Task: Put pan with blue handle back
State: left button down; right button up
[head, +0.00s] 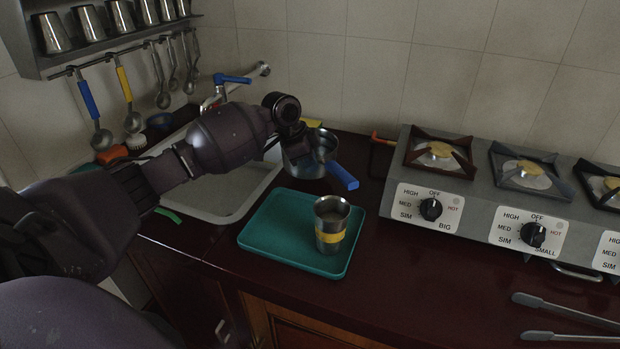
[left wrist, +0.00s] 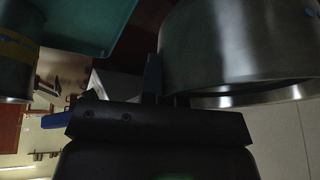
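In the left wrist view, the pan's shiny wall (left wrist: 235,45) fills the upper right, and a blue piece (left wrist: 60,123) shows at the left. My left gripper (head: 297,140) is at the pan's upper rim; its fingertips are largely hidden. It also shows dark in the left wrist view (left wrist: 160,88). I cannot tell whether it is closed on the pan. My right gripper is not in view.
A metal cup with a yellow band (head: 331,224) stands on the teal tray (head: 265,240). The stove (head: 440,208) is at right, tongs (head: 565,315) at front right. The sink (head: 215,195) lies under my left arm. Ladles hang from a wall rack (head: 120,45).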

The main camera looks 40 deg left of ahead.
aim_at(309, 177)
pick_arm(q)
notch_tip(309, 177, down, 4)
jog(key=shift+f+b, duration=0.2)
jog(key=shift+b, duration=0.1)
jog(key=shift+f, duration=0.2)
jog(key=shift+r, duration=0.1)
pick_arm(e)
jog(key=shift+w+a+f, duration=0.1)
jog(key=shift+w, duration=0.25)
pick_arm(q)
jog(key=c, duration=1.4)
grip_release()
jog(key=shift+o, duration=0.2)
jog(key=p+v, duration=0.2)
jog(key=v, duration=1)
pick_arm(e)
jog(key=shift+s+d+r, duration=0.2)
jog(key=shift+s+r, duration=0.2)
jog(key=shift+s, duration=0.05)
